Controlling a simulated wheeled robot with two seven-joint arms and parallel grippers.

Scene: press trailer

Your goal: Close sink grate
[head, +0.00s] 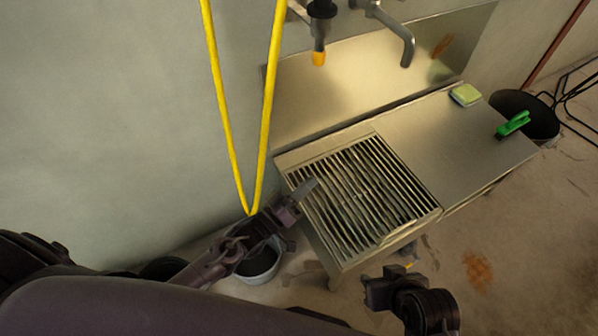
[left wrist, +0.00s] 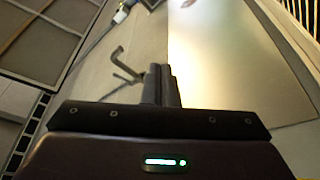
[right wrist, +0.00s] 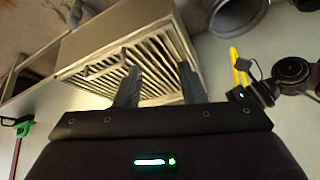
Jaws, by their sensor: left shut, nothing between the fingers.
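The metal sink grate (head: 362,193) has many parallel slats and looks flat over the left part of the steel sink unit (head: 453,140). I cannot tell whether it sits fully down in its frame. The grate (right wrist: 155,62) also shows in the right wrist view, beyond my fingers. My left gripper (head: 310,187) is shut and empty at the grate's left edge; I cannot tell if it touches. In the left wrist view its fingers (left wrist: 161,82) are together. My right gripper (head: 383,279) is low in front of the sink's near corner. Its fingers (right wrist: 160,84) are apart and empty.
A yellow hose (head: 217,88) hangs by the wall, left of the sink. A faucet (head: 402,38) stands above the backsplash. A sponge (head: 465,95) and a green-handled tool (head: 513,123) lie on the right side. A bucket (head: 259,268) stands below my left gripper.

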